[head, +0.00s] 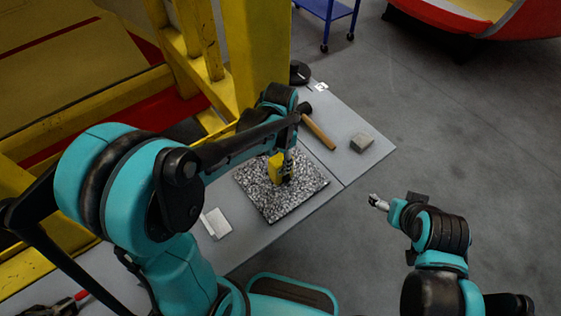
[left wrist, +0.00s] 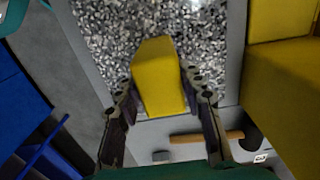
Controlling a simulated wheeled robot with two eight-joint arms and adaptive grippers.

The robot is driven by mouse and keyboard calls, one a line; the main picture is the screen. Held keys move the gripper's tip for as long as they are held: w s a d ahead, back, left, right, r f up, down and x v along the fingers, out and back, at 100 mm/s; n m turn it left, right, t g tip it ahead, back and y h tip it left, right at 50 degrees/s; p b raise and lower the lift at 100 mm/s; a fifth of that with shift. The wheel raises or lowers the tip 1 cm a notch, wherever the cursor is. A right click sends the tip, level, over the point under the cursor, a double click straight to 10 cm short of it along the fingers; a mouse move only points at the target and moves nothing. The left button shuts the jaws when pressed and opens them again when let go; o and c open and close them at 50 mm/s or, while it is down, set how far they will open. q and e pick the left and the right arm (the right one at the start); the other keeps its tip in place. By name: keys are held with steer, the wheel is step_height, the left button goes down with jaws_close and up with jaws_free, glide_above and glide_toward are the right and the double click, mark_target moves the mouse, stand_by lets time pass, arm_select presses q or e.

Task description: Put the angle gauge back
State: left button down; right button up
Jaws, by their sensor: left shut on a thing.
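The angle gauge, a yellow block (head: 274,168), is over the speckled stone plate (head: 262,196) on the grey table. It also shows in the left wrist view (left wrist: 158,78), between the two fingers. My left gripper (head: 285,172) comes down from above and is shut on the yellow gauge. I cannot tell whether the gauge's underside touches the plate. My right gripper (head: 378,202) is off the table's right side, over the floor, and looks empty. Its fingers are too small to read.
A hammer (head: 319,131) and a grey block (head: 362,142) lie on the table beyond the plate. A white card-like piece (head: 216,223) lies left of the plate. A yellow post (head: 258,60) and frame stand along the table's far left side. Open floor lies to the right.

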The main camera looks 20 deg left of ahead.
arm_select(q)
steer(key=shift+r, duration=0.1)
steer(key=shift+s, duration=0.1)
steer(key=c, duration=1)
jaws_free()
steer(key=shift+f, duration=0.2)
steer(key=shift+o, duration=0.2)
steer(key=shift+r, duration=0.6)
step_height(320, 180, up, 11)
steer(key=p, duration=0.4)
steer(key=s+a+n+t, duration=0.4)
steer(key=s+n+t, duration=0.3)
steer(key=s, duration=0.3)
steer(key=shift+a+n, duration=0.3)
